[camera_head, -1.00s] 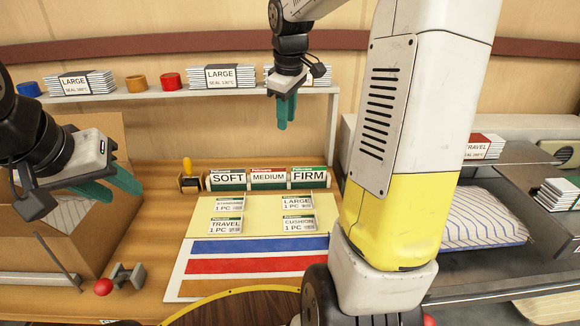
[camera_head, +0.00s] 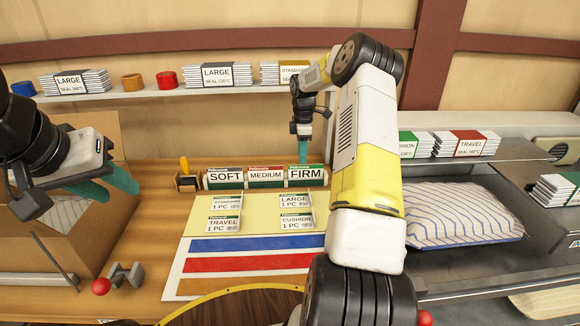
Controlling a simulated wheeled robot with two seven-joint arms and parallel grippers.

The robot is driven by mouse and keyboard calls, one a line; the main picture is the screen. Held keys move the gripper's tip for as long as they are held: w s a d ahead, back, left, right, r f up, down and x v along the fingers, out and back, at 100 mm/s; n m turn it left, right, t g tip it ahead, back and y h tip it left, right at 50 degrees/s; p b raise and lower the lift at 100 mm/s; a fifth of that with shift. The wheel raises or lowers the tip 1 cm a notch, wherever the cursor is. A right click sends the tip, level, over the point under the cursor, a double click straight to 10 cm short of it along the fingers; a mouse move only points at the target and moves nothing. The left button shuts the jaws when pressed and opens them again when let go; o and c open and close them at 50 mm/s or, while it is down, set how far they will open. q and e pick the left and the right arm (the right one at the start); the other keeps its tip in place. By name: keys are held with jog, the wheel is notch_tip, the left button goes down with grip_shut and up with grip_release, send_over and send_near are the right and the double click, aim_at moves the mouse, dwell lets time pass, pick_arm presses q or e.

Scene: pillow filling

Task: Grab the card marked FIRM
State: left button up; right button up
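The FIRM card (camera_head: 306,174) stands with a green top band at the right end of a row of cards on the wooden table. Beside it stand the MEDIUM card (camera_head: 266,175) with a red band and the SOFT card (camera_head: 225,176). My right gripper (camera_head: 303,158) points down just behind and above the FIRM card, its green fingertips partly hidden behind the card's top edge. I cannot tell how far apart its fingers are. My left gripper (camera_head: 112,186) hangs at the left over a cardboard box, with two green fingers apart and nothing between them.
Small cards lie on a yellow sheet (camera_head: 256,208) in front of the row, above a striped panel (camera_head: 250,265). A shelf (camera_head: 190,92) with packs and tape rolls runs behind. A striped pillow (camera_head: 455,215) lies at the right.

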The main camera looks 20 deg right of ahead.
aim_at(306, 175)
notch_tip(306, 175, down, 5)
jog(key=shift+a, duration=0.15)
grip_shut()
